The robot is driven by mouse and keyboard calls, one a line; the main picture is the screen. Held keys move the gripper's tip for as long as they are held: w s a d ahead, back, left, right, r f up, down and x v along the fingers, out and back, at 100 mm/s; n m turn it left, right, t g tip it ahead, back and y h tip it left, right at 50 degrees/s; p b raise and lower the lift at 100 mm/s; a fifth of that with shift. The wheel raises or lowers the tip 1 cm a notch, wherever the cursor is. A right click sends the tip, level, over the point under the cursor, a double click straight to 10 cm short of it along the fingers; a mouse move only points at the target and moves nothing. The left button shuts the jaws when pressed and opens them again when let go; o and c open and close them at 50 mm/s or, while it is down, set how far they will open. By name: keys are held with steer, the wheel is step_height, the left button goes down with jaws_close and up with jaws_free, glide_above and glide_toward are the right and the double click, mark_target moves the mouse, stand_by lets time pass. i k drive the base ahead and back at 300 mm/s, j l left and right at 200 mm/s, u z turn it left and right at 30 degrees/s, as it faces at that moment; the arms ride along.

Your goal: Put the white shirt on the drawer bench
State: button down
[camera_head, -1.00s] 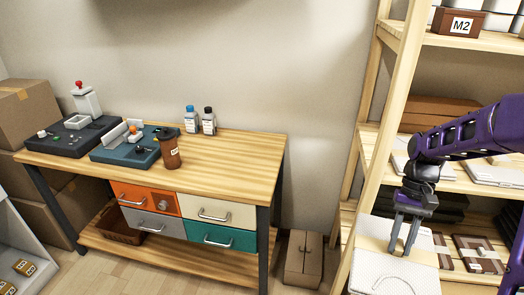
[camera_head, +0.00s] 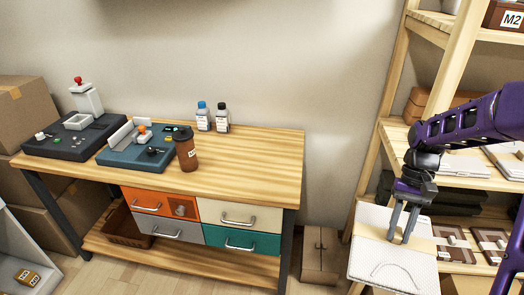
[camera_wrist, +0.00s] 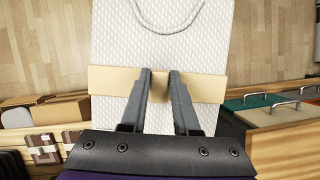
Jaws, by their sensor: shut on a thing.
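The white shirt (camera_head: 383,271) is a flat, folded, textured white piece with a tan band (camera_wrist: 205,88) around it and a curved collar line. My gripper (camera_head: 405,222) is shut on it at the band and holds it in the air in front of the shelf, right of the bench. In the wrist view the fingers (camera_wrist: 160,85) lie over the band and the shirt (camera_wrist: 160,50) spreads beyond them. The drawer bench (camera_head: 245,165) stands at the left to middle, with orange, cream, grey and teal drawers. Its top is bare at the right.
On the bench stand a dark press (camera_head: 75,140), a teal device (camera_head: 125,155), a brown cup (camera_head: 186,150) and two bottles (camera_head: 212,118). A wooden shelf (camera_head: 450,50) stands at the right. A cardboard box (camera_head: 320,255) is on the floor between them.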

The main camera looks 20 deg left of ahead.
mark_target(264, 162)
steer(key=i+j+z, duration=0.1)
steer(key=j, duration=0.6)
steer(key=i+j, duration=0.1)
steer(key=j, duration=0.25)
steer(key=i+j, duration=0.15)
steer(key=j, duration=0.2)
steer(key=i+j, duration=0.1)
steer(key=j, duration=0.3)
steer(key=z, duration=0.05)
